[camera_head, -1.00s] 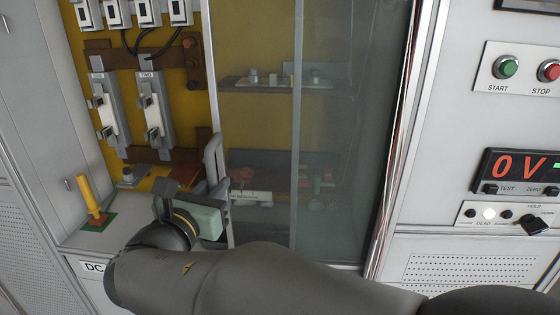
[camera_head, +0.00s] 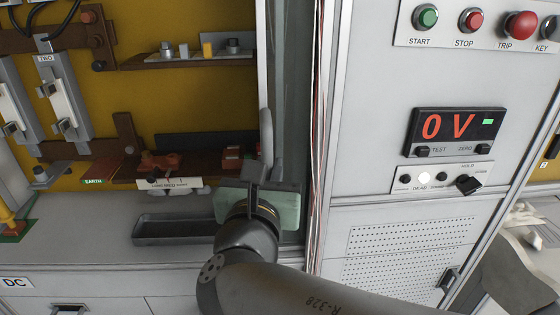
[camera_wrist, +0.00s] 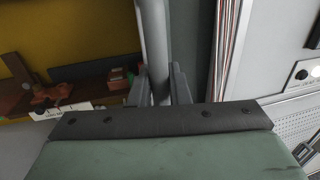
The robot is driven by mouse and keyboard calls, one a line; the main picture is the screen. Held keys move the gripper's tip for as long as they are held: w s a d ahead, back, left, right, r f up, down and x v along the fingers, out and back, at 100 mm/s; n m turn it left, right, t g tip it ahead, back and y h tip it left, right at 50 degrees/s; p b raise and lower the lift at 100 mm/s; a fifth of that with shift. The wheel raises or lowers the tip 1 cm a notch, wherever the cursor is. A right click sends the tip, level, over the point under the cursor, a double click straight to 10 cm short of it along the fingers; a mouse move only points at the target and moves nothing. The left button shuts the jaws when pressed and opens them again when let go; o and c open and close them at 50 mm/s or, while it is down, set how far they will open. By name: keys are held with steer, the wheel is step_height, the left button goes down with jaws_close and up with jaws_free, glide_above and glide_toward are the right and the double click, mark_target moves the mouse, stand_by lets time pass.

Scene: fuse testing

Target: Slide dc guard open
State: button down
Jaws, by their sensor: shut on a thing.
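The dc guard (camera_head: 290,70) is a glazed sliding panel with a light metal frame, now bunched at the right side of the bay against the cabinet post. Its upright grey handle (camera_head: 266,135) stands on the panel's left edge. My gripper (camera_head: 262,175) is at the lower part of this handle. In the wrist view the handle (camera_wrist: 152,45) runs down between the two fingers (camera_wrist: 158,88), which are shut on it. The fingertips are partly hidden by the gripper body in the head view.
The bay left of the guard is uncovered, showing a yellow back panel (camera_head: 190,105), a shelf with terminals (camera_head: 190,58), a lower brown bar (camera_head: 105,170) and a grey tray (camera_head: 175,229). A control panel with a 0 V display (camera_head: 458,127) stands to the right.

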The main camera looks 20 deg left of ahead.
steer(key=shift+d, duration=0.1)
steer(key=c, duration=1.4)
jaws_free()
steer(key=shift+c, duration=0.2)
steer(key=v, duration=1.2)
steer(key=shift+b, duration=0.3)
steer(key=shift+w+f, duration=0.1)
